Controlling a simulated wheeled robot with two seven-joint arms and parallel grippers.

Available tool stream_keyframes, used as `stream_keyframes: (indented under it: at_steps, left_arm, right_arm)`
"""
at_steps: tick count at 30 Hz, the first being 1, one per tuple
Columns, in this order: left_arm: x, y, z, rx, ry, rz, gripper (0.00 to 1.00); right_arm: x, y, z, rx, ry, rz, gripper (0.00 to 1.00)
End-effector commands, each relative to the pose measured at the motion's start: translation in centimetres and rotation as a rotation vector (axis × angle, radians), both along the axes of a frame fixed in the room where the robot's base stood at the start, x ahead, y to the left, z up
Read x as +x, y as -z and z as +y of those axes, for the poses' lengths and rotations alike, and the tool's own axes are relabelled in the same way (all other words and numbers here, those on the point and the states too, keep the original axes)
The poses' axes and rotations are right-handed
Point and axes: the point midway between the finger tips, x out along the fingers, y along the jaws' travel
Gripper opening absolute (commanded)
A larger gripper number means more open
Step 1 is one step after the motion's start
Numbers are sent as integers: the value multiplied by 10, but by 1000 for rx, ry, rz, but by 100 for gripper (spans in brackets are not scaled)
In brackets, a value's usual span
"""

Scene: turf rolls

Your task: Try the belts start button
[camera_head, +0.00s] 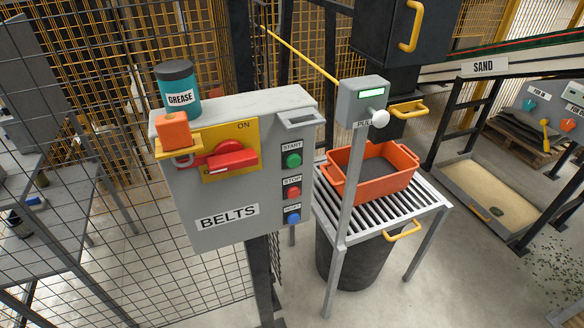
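The grey BELTS control box (213,238) stands on a dark post in the middle left of the head view. Its green button (293,160) sits under the START label on the right of the front face. A red button (293,193) under STOP and a blue button (293,218) are below it. A red rotary switch handle (232,160) lies roughly level on a yellow plate (246,134) marked ON at the top. Neither of my grippers is in view.
A teal GREASE tin (179,92) stands on the box. Right of it, a post carries a grey unit (362,98) with a white knob (379,118). Behind is an orange crate (345,172) on a slatted stand (427,192). Mesh fence (110,220) borders the left.

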Motion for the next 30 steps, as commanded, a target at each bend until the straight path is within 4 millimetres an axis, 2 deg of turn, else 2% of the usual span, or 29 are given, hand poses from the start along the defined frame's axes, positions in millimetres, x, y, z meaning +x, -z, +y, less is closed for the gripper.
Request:
stream_keyframes:
  at_steps: [14,28,30]
  left_arm:
    - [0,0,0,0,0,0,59]
    - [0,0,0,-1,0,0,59]
    - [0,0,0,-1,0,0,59]
  right_arm:
    - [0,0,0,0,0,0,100]
    - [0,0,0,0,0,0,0]
    - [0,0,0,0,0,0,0]
